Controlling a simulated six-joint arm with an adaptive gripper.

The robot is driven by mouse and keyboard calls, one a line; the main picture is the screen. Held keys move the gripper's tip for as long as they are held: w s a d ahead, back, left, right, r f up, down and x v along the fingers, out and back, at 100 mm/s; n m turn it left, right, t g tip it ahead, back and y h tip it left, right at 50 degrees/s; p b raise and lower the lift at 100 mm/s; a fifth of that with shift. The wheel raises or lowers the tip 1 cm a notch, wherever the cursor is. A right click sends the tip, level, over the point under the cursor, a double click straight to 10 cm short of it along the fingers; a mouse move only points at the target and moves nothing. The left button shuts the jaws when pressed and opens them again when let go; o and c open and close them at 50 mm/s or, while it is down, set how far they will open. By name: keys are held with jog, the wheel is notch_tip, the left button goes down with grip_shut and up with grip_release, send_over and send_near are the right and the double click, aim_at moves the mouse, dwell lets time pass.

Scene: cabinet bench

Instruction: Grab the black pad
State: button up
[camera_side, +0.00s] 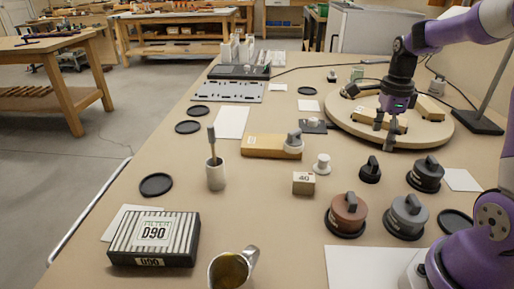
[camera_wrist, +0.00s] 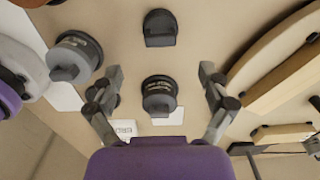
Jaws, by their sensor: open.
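No single piece is marked as the black pad; several black pieces are in view. A small black handled piece (camera_side: 370,169) stands on the bench, and it also shows at the top of the wrist view (camera_wrist: 160,28). A larger dark handled piece (camera_side: 425,175) with a label band is right of it; in the wrist view it lies between my spread fingers (camera_wrist: 160,95). Flat black discs (camera_side: 156,185) lie on the bench's left side, and another lies at right (camera_side: 455,222). My gripper (camera_side: 385,132) points down, open and empty, above the front of the round board.
The round wooden board (camera_side: 440,137) carries wooden blocks. Brown (camera_side: 346,213) and grey (camera_side: 405,215) handled pieces stand in front. A small block marked 40 (camera_side: 304,184), a wooden block (camera_side: 265,147), a cup with a brush (camera_side: 215,174) and a filter box (camera_side: 155,238) stand leftward.

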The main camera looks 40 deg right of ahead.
aim_at(375, 160)
notch_tip(375, 160, down, 8)
jog(key=c, duration=1.1)
